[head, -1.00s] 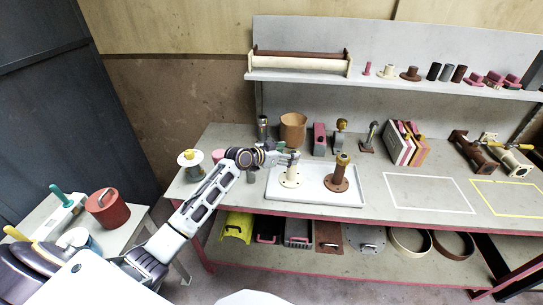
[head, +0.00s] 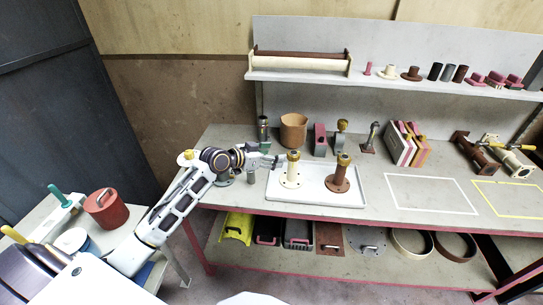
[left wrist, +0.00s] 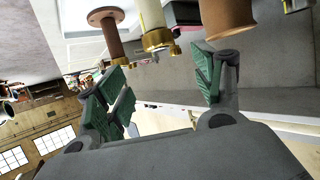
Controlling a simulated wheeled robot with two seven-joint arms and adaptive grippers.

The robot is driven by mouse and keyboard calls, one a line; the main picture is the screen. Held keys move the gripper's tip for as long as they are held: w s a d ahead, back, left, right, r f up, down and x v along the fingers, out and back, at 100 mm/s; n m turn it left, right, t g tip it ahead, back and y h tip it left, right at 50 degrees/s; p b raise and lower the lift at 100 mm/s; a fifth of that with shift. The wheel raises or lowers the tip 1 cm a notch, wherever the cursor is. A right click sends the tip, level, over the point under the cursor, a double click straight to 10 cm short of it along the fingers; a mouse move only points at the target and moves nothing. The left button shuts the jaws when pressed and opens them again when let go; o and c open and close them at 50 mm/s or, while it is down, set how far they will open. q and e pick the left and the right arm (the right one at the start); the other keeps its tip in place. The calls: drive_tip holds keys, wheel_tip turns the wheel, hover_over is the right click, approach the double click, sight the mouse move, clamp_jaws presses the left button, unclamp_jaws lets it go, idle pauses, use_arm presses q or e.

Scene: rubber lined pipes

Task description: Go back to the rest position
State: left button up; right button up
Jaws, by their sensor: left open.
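My left gripper (head: 279,161) is open and empty, just left of the cream flanged pipe (head: 291,174) on the white tray (head: 310,198). The cream pipe stands upright with a yellow-gold top, and a small gap seems to separate it from the gripper. A brown flanged pipe (head: 339,177) with a similar top stands upright to its right. In the left wrist view, the green-padded fingers of my left gripper (left wrist: 163,85) are spread with nothing between them. The cream pipe (left wrist: 153,20) and brown pipe (left wrist: 110,35) appear upside down beyond them. My right gripper is out of view.
An orange-brown pot (head: 293,131), a pink-and-grey block (head: 320,140) and stamp-like tools stand behind the tray. My forearm partly covers a yellow-knobbed item (head: 187,157). A side table with a red canister (head: 106,209) is at left. The white-outlined area (head: 430,194) is empty.

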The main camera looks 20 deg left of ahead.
use_arm(q)
drive_tip(key=shift+f, duration=0.1)
idle(0.6)
drive_tip(key=s+d+f+n+g+y, duration=0.1)
drive_tip(key=s+d+f+g+y, duration=0.15)
drive_tip(key=s+f, duration=0.6)
drive_tip(key=s+d+f+g+y, duration=0.1)
drive_tip(key=s+d+f+g, duration=0.4)
drive_tip(key=s, duration=0.7)
drive_tip(key=s+a+f+n+y, duration=0.2)
drive_tip(key=s+a+n+y, duration=0.1)
drive_tip(key=s, duration=0.8)
wheel_tip(320, 180, down, 33)
drive_tip(key=s+g, duration=0.2)
drive_tip(key=s, duration=0.1)
drive_tip(key=s+a+f, duration=0.2)
drive_tip(key=s+f, duration=0.8)
drive_tip(key=s, duration=0.1)
drive_tip(key=s+a+f+g, duration=0.1)
drive_tip(key=s+a+f, duration=0.1)
drive_tip(key=s+f, duration=0.7)
drive_tip(key=shift+s+f+m, duration=0.3)
drive_tip(key=shift+s+f, duration=0.05)
drive_tip(key=shift+s, duration=0.7)
